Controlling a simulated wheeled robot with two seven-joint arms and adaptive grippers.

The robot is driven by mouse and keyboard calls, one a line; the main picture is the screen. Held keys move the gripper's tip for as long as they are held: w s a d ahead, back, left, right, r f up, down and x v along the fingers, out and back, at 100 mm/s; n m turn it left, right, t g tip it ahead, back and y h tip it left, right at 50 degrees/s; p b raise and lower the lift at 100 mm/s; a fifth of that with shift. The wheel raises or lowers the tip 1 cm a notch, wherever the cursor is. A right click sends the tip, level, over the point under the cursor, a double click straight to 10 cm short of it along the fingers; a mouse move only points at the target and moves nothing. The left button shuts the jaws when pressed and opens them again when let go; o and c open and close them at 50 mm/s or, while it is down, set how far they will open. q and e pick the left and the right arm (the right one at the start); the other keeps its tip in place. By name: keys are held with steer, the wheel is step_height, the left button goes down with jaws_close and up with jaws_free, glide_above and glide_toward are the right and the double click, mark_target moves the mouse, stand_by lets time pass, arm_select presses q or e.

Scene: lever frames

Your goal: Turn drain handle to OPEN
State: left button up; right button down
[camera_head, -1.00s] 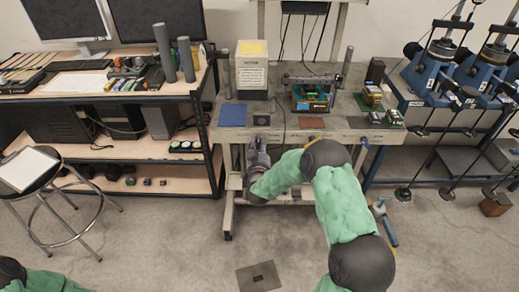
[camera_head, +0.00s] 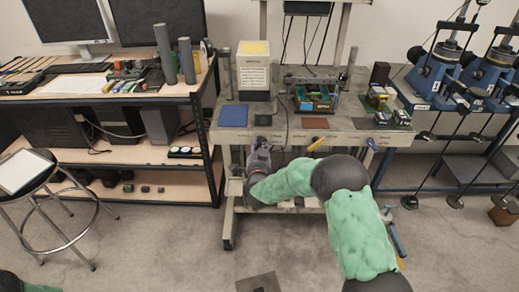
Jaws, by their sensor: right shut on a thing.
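My right gripper (camera_head: 260,148) is at the front edge of the grey workbench (camera_head: 345,138), below the blue mat. It is shut on a handle there, which the gripper hides almost wholly, so I cannot read its position or any label. A yellow handle (camera_head: 317,144) and a blue handle (camera_head: 373,145) stick out from the same front edge to the right, apart from the gripper. My right arm reaches in from the lower right. My left gripper is out of view.
On the bench are a blue mat (camera_head: 233,116), a white box (camera_head: 254,72), a red-brown mat (camera_head: 315,123) and a bin (camera_head: 316,99). A stool (camera_head: 30,172) stands left. Blue lever machines (camera_head: 435,75) stand right. The floor in front is mostly clear.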

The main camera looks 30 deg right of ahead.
steer(key=shift+f, duration=0.15)
stand_by(0.3)
steer(key=c, duration=1)
jaws_free()
steer(key=shift+d, duration=0.1)
steer(key=shift+c, duration=0.2)
steer(key=shift+s, duration=0.1)
steer(key=v, duration=1.2)
